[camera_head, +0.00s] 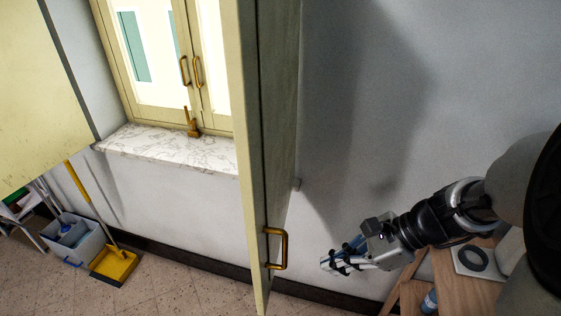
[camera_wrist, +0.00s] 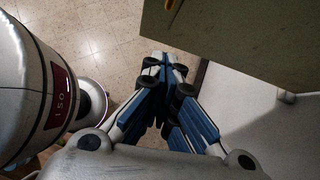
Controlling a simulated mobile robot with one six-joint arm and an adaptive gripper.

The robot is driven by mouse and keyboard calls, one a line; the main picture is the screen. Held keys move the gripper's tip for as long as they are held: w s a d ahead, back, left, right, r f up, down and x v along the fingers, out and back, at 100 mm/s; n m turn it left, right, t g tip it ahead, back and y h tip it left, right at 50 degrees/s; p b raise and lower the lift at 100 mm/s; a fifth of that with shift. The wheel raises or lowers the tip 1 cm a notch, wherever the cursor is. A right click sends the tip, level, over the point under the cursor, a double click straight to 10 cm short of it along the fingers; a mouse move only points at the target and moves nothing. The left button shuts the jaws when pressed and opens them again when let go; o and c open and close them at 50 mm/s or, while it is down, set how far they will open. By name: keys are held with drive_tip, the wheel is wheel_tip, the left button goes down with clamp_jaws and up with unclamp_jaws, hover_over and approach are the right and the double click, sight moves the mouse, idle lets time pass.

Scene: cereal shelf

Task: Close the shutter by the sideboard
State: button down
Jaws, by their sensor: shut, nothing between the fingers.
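The right-hand shutter (camera_head: 248,150) stands open, seen nearly edge-on beside the window. Its brass handle (camera_head: 284,248) is low on the side facing my arm. My gripper (camera_head: 328,262) is shut and empty, to the right of the handle and apart from it in the picture. In the wrist view, my gripper (camera_wrist: 166,64) has its fingertips together, and the shutter (camera_wrist: 240,40) fills the upper right as a dark panel. A wooden piece of furniture (camera_head: 465,292), possibly the sideboard, is at the lower right, partly hidden by my arm.
The left-hand shutter (camera_head: 35,100) is also open. The closed window (camera_head: 160,60) has a marble sill (camera_head: 170,150). A grey bucket (camera_head: 75,243) and yellow dustpan (camera_head: 114,265) are at the lower left. A bottle (camera_head: 429,301) and a tray (camera_head: 473,262) are near the wooden furniture.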

drive_tip(key=m, duration=0.1)
drive_tip(key=b, duration=0.3)
approach(269, 276)
wheel_tip(269, 276, down, 3)
drive_tip(key=d, duration=0.1)
drive_tip(key=a, duration=0.4)
drive_tip(key=shift+w+f+b, duration=0.25)
drive_tip(key=shift+f+b, duration=0.05)
drive_tip(key=shift+b, duration=0.05)
